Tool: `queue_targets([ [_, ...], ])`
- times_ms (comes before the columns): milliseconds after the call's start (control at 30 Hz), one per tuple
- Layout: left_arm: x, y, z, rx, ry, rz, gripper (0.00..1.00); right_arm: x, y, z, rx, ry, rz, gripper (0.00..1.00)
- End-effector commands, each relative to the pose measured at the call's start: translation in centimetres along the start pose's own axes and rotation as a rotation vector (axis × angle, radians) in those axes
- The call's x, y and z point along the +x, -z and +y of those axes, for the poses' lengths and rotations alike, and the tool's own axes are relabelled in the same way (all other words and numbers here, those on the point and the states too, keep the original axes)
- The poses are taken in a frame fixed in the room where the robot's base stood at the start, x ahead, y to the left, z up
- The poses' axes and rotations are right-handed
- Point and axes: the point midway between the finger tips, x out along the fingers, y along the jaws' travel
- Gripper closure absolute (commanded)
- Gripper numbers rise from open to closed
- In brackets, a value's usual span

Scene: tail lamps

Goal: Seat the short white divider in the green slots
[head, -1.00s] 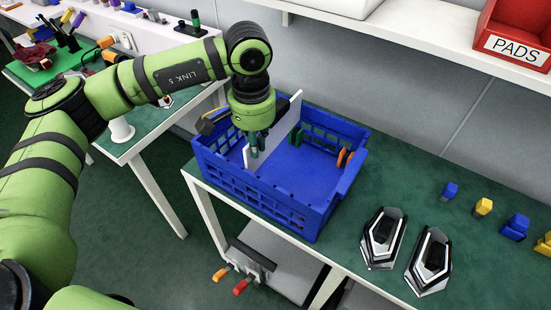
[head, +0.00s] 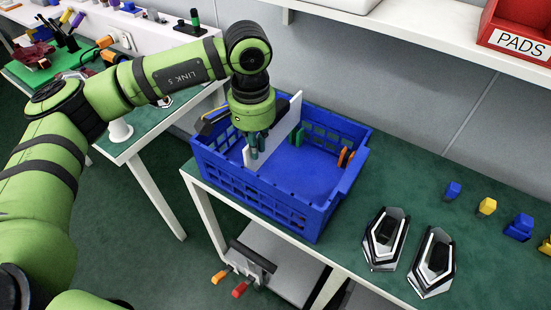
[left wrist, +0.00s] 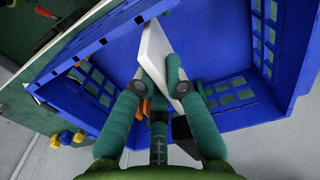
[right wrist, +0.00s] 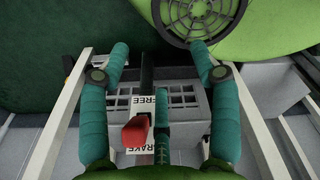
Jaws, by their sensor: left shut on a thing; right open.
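The white divider (head: 291,112) stands on edge inside the blue crate (head: 285,208), near its left end. My left gripper (head: 254,152) reaches down into the crate and is shut on the divider, which also shows between its fingers in the left wrist view (left wrist: 154,50). A green slot piece (head: 297,136) is on the crate's far side, just right of the divider's far end. Any green slot on the near side is hidden, and I cannot tell whether the divider's ends sit in slots. My right gripper (right wrist: 160,68) is open and empty in the right wrist view.
Orange slot pieces (head: 345,157) are at the crate's right end. Two tail lamps (head: 385,238) and several blue and yellow parts (head: 487,206) lie to the right on the green table. A red handle (right wrist: 136,131) is below my right gripper. A shelf runs above.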

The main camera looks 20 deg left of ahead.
Motion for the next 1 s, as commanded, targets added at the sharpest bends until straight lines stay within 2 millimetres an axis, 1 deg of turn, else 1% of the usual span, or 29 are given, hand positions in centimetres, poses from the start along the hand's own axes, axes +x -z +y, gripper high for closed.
queue_targets([
  [33,0.4,0.0,0.0,0.000,0.000,0.001,1.00,0.4,0.0,0.0,0.000,0.000,0.000,0.37],
  [533,2.1,0.0,0.0,0.000,0.000,0.001,1.00,2.0,-0.2,0.0,0.000,0.000,0.000,0.37],
  [1000,2.1,0.0,0.0,0.000,0.000,0.001,1.00,1.9,-0.2,-0.1,0.000,0.000,0.000,0.37],
])
